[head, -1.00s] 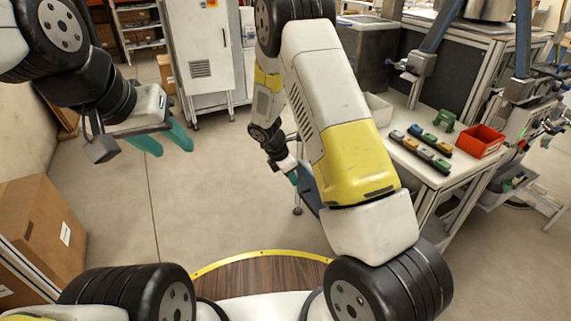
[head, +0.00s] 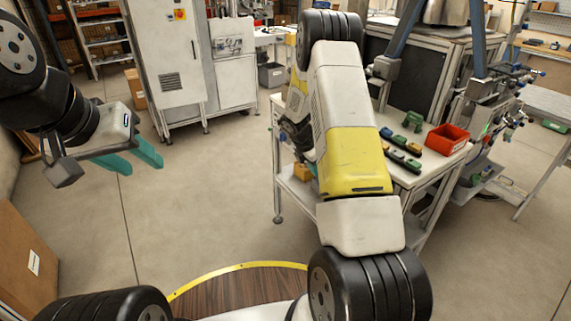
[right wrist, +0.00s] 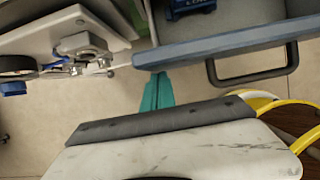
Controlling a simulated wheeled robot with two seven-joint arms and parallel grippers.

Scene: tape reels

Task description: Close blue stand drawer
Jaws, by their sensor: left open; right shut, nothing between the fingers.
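In the right wrist view, a blue-grey bar (right wrist: 230,41), which looks like the top edge of the drawer front, crosses the upper right. A dark grey loop handle (right wrist: 252,79) sticks out from it. Light space and a dark blue item (right wrist: 190,8) show behind the bar, so the drawer looks open. My right gripper (right wrist: 157,92) is shut and empty, its teal fingertips just in front of the bar, left of the handle; contact cannot be told. In the head view my arm hides this gripper and most of the drawer. My left gripper (head: 133,161) is open and empty over the floor.
A white workbench (head: 408,179) carries a red bin (head: 447,139), a green part (head: 412,120) and several small coloured blocks. A white cabinet (head: 165,60) stands at the back left. A cardboard box (head: 25,262) is at the lower left. The floor between is clear.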

